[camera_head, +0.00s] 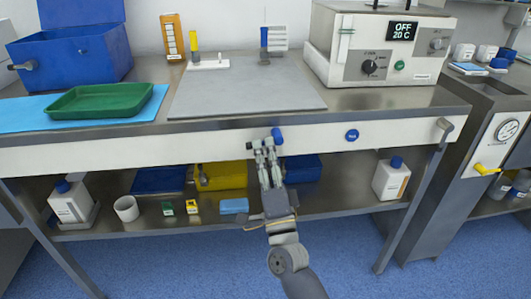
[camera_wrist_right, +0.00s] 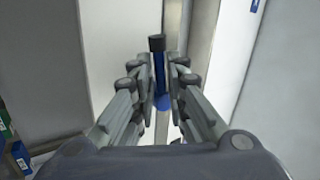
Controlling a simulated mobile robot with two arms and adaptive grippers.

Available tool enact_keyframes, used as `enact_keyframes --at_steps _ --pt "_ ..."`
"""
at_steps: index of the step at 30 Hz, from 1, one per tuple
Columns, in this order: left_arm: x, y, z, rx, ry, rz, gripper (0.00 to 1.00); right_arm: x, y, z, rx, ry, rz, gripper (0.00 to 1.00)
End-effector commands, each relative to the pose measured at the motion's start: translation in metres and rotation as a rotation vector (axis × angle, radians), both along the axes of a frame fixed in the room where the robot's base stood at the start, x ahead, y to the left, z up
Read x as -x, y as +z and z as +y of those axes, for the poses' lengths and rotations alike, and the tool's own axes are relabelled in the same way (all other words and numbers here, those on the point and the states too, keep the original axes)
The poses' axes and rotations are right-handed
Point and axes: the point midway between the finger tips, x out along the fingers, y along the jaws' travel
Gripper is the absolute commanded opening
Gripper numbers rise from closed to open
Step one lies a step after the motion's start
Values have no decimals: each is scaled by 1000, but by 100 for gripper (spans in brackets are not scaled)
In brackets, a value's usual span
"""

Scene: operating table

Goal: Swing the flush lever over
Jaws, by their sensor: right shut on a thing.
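The flush lever is a small blue handle (camera_head: 277,135) on the white front panel below the worktop. In the right wrist view it shows as a thin blue bar (camera_wrist_right: 159,72) with a black tip and a round blue part below. My right gripper (camera_head: 264,147) is at the panel, reaching up from below. Its fingers (camera_wrist_right: 163,88) stand on both sides of the bar and are shut on the lever. The fingers hide part of the lever in the head view. My left gripper is not in view.
A round blue label (camera_head: 352,134) is on the panel to the right. A yellow handle (camera_head: 487,169) and a gauge (camera_head: 507,130) are on the right-hand unit. The lower shelf (camera_head: 335,190) holds bottles and boxes behind my arm. A green tray (camera_head: 100,100) lies on the worktop.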

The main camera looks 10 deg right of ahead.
Motion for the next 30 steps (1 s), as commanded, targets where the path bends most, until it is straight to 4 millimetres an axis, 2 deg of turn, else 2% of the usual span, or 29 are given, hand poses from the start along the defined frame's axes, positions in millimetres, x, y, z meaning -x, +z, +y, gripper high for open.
enact_keyframes --at_steps 8,9,11,23,26,30 --pt "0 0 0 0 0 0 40 0 1 0 -5 2 -2 0" --pt "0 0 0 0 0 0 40 0 1 0 -4 2 -2 20" --pt "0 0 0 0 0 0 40 0 1 0 -4 2 -2 32" --pt "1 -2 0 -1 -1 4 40 3 -3 0 0 0 0 32" --pt "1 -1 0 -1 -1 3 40 13 -10 -2 1 1 2 32" --pt "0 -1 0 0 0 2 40 37 -26 -4 2 1 3 32"
